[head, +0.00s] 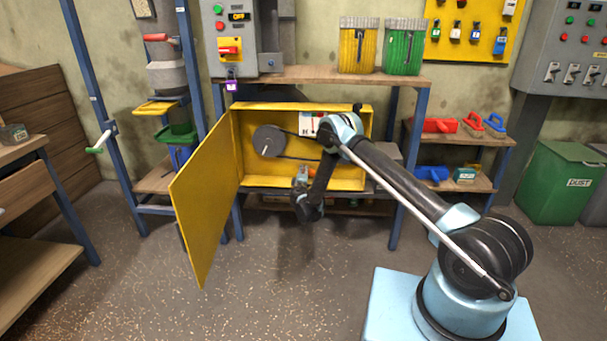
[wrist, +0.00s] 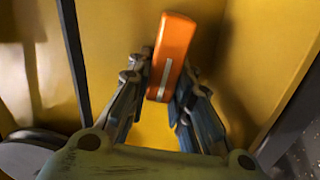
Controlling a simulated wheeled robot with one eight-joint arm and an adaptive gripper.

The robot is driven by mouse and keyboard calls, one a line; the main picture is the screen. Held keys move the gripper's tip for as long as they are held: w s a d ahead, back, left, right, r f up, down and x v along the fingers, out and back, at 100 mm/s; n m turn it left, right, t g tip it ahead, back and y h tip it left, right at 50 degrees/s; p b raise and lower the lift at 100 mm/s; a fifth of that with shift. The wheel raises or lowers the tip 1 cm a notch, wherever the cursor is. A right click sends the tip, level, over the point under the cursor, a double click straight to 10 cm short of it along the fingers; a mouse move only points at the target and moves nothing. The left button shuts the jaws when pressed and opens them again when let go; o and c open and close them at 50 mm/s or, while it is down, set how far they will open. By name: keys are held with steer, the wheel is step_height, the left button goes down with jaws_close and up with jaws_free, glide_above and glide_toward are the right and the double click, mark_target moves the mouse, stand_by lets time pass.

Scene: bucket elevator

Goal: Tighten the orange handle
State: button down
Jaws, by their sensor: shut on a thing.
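The orange handle (wrist: 174,52) is in the upper middle of the wrist view, slightly tilted, with a pale stripe along it. My gripper (wrist: 166,88) has its two fingers on either side of the handle's lower part, shut on it. My gripper (head: 304,184) is there too, partly hidden by my own arm. How the handle is mounted is hidden.
The cabinet's yellow door (head: 205,205) stands open to the left. Inside are a grey pulley (head: 268,141) and a dark belt. A workbench (head: 310,75) with yellow and green bins is above. The floor in front is clear.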

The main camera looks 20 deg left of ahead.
steer(key=shift+s+a+f+n, duration=0.15)
steer(key=shift+f+n, duration=0.1)
steer(key=shift+n, duration=0.85)
steer(key=c, duration=1.6)
jaws_free()
steer(key=shift+f, duration=0.1)
steer(key=shift+o, duration=0.8)
steer(key=v, duration=0.7)
steer(key=shift+s, duration=0.15)
steer(key=shift+s, duration=0.1)
